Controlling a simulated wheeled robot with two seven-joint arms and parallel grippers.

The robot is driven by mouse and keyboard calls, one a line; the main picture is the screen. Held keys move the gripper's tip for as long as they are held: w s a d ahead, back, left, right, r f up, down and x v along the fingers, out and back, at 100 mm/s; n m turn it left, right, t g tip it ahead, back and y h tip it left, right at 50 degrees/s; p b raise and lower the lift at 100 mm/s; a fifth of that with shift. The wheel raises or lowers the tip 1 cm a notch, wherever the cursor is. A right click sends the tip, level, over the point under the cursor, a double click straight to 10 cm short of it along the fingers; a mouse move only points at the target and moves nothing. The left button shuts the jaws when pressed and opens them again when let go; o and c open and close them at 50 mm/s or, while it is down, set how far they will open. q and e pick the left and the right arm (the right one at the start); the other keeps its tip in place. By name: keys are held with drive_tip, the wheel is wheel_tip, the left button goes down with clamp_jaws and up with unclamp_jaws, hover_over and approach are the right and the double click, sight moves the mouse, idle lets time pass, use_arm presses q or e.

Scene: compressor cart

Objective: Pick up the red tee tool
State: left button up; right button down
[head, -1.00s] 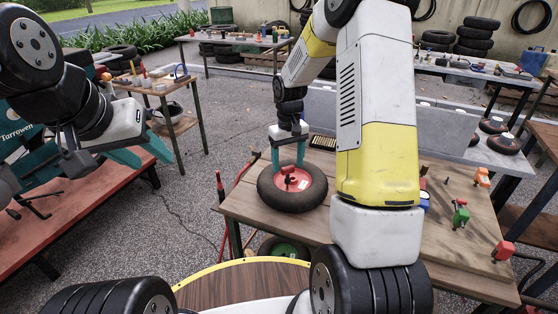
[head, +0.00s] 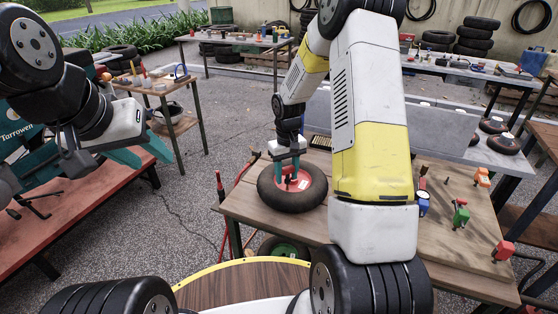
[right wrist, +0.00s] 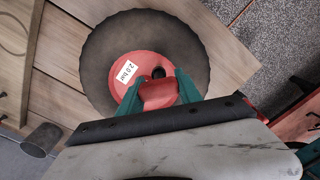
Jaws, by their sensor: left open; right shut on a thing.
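The red tee tool (right wrist: 158,94) shows in the right wrist view between the teal fingers of my right gripper (right wrist: 152,92), which is shut on it. In the head view my right gripper (head: 288,182) points down over the red hub of a black wheel (head: 310,196) lying on the wooden bench. The tool is mostly hidden there by the fingers. The wheel's red hub (right wrist: 127,70) carries a white label. I cannot tell whether the tool still touches the hub. My left gripper (head: 150,155) is open and empty at the left, above the red cart bed.
The wooden bench (head: 255,215) also holds a blue item (head: 423,203), a green clamp (head: 461,214), an orange clamp (head: 482,177) and a red clamp (head: 503,251) at the right. A grey panel (head: 435,130) stands along its back. A red frame stands beside its left edge.

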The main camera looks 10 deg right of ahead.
drive_tip(key=shift+r, duration=0.8)
wheel_tip(320, 180, up, 2)
drive_tip(key=shift+s+r, duration=0.1)
drive_tip(key=s+a+r, duration=0.1)
drive_tip(key=s+a, duration=0.3)
drive_tip(key=s, duration=1)
drive_tip(key=shift+s+a+r, duration=0.1)
drive_tip(key=shift+s+r, duration=0.1)
drive_tip(key=shift+r, duration=0.65)
drive_tip(key=shift+s+r, duration=0.2)
drive_tip(key=shift+r, duration=0.7)
drive_tip(key=shift+s+a+r, duration=0.1)
drive_tip(key=shift+s+r, duration=0.1)
drive_tip(key=shift+r, duration=0.65)
